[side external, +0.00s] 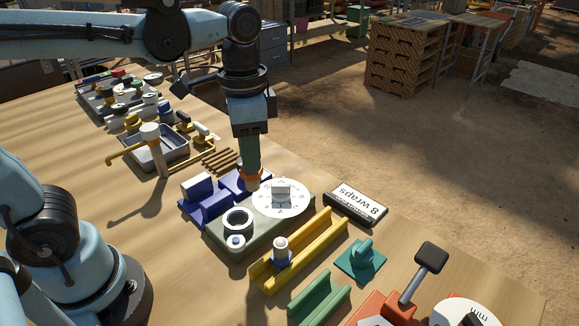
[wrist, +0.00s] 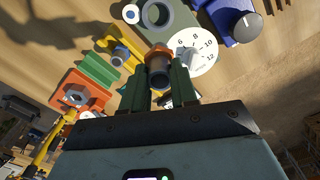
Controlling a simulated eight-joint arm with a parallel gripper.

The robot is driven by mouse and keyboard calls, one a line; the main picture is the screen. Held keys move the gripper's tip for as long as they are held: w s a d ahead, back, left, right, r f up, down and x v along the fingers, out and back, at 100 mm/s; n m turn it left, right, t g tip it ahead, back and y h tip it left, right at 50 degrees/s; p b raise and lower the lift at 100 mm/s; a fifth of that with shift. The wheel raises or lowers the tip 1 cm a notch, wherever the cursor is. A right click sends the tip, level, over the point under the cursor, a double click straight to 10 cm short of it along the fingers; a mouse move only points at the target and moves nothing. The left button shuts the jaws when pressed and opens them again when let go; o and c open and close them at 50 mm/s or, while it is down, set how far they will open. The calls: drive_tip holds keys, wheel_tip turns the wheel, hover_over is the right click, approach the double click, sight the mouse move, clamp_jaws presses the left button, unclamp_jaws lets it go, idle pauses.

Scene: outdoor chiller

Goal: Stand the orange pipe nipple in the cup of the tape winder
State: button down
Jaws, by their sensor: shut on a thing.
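The orange pipe nipple (side external: 251,175) is held below my gripper (side external: 251,165), roughly upright. In the wrist view the nipple (wrist: 159,53) sits between the green fingers (wrist: 160,82), which are shut on it. The tape winder (side external: 228,245) is a grey-green block with a white numbered dial (side external: 296,207) and a dark-and-white ring-shaped cup (side external: 238,222). In the side view the nipple is above and behind the cup, near the dial's far left edge, apart from the cup. The cup also shows in the wrist view (wrist: 157,14), beyond the nipple. The nipple's height above the winder is hard to judge.
A blue holder (side external: 205,204) stands beside the winder. A yellow channel (side external: 300,260) with a pale fitting, a green channel (side external: 318,304), a teal stand (side external: 361,261) and an "8 wraps" sign (side external: 356,206) are near. A grey tray (side external: 160,150) lies behind. Free wood shows at left.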

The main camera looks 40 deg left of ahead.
drive_tip(key=shift+s+a+r, duration=0.15)
drive_tip(key=shift+s+a, duration=0.35)
drive_tip(key=shift+s, duration=0.25)
drive_tip(key=shift+s+a+r, duration=0.1)
drive_tip(key=shift+s+a, duration=0.4)
drive_tip(key=shift+s, duration=0.2)
drive_tip(key=shift+f, duration=2.5)
drive_tip(key=shift+f, duration=0.3)
drive_tip(key=shift+f, duration=1.2)
drive_tip(key=shift+f, duration=1)
drive_tip(key=shift+c, duration=1.6)
unclamp_jaws()
